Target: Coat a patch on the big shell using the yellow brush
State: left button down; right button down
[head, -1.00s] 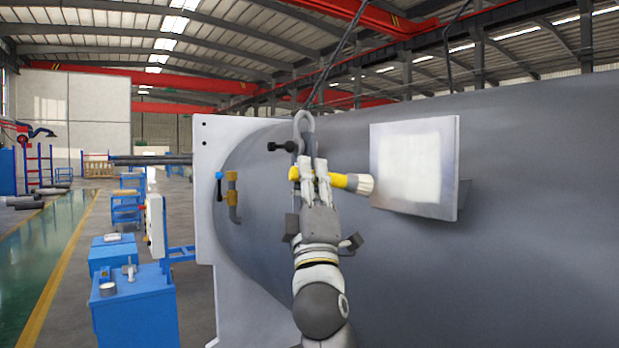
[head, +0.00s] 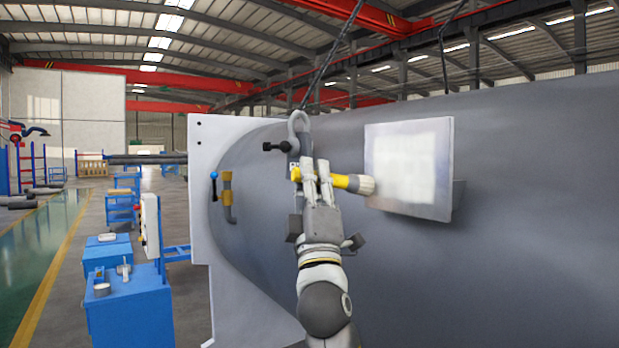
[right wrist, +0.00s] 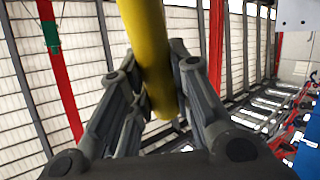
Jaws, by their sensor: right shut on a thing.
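The big grey shell (head: 520,240) fills the right half of the head view. A pale square plate with a whitish face (head: 408,165) stands out from its side. My right gripper (head: 316,172) is shut on the yellow brush (head: 340,181), which lies roughly level with its pale bristle end pointing right. The bristle end is close to the plate's left edge; I cannot tell whether they touch. In the right wrist view the yellow handle (right wrist: 150,60) runs between the fingers. The bristles are out of that view. My left gripper is not in view.
A grey hook (head: 298,125) on a cable hangs just above my right gripper. Blue cabinets (head: 130,305) stand at lower left beside an open floor lane.

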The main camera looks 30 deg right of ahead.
jog(key=s, duration=0.2)
jog(key=s+p, duration=0.1)
jog(key=s, duration=0.1)
jog(key=s+d+p, duration=0.1)
jog(key=s, duration=0.1)
jog(key=shift+w+a+b, duration=0.2)
jog(key=shift+w+b, duration=0.25)
jog(key=shift+w, duration=0.75)
jog(key=shift+w+a+b, duration=0.2)
jog(key=shift+w+b, duration=0.25)
jog(key=shift+w, duration=0.75)
jog(key=shift+w+a, duration=0.1)
jog(key=shift+w, duration=0.65)
jog(key=shift+s, duration=0.1)
